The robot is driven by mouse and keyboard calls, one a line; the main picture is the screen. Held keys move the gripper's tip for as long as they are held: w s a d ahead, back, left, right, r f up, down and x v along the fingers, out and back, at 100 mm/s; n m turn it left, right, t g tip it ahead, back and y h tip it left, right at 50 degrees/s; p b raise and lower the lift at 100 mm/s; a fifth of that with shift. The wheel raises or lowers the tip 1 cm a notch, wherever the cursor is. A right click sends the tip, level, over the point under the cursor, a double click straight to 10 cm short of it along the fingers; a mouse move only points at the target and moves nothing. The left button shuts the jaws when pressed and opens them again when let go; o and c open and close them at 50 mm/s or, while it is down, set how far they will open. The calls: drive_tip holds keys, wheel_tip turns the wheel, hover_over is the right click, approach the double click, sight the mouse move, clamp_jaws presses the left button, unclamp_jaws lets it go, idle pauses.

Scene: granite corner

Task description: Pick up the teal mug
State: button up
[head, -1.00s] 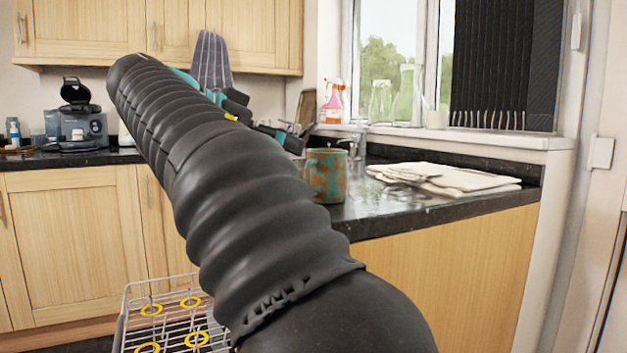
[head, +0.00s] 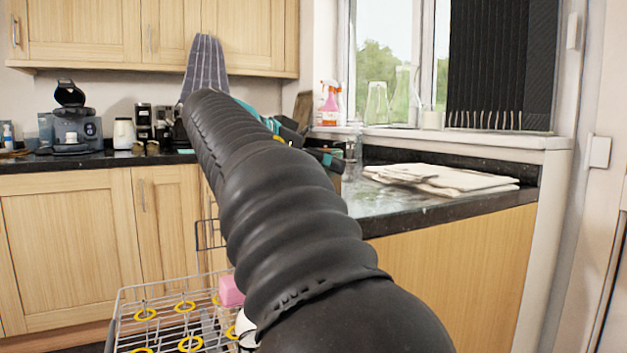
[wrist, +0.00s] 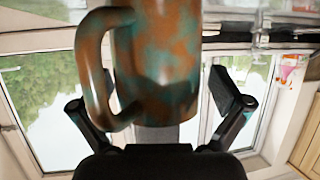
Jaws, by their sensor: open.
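The mug (wrist: 165,50) has mottled teal and rusty-orange patches and a large handle on its left in the wrist view. It stands very close and fills the top middle of that view. My gripper (wrist: 150,98) is open, with one finger on each side of the mug. I cannot tell whether either finger touches it. In the head view my arm hides nearly all of the mug, and only part of my gripper (head: 324,158) shows past the arm at the corner counter.
Folded cream cloths (head: 445,178) lie on the dark counter (head: 400,205) to the right. A pink spray bottle (head: 330,104) and glass bottles stand by the window. A wire rack (head: 165,300) with a pink block is low at the front. A coffee machine (head: 75,125) stands at the back left.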

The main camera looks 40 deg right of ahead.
drive_tip(key=c, duration=1.3)
wheel_tip(320, 180, up, 18)
drive_tip(key=p, duration=0.7)
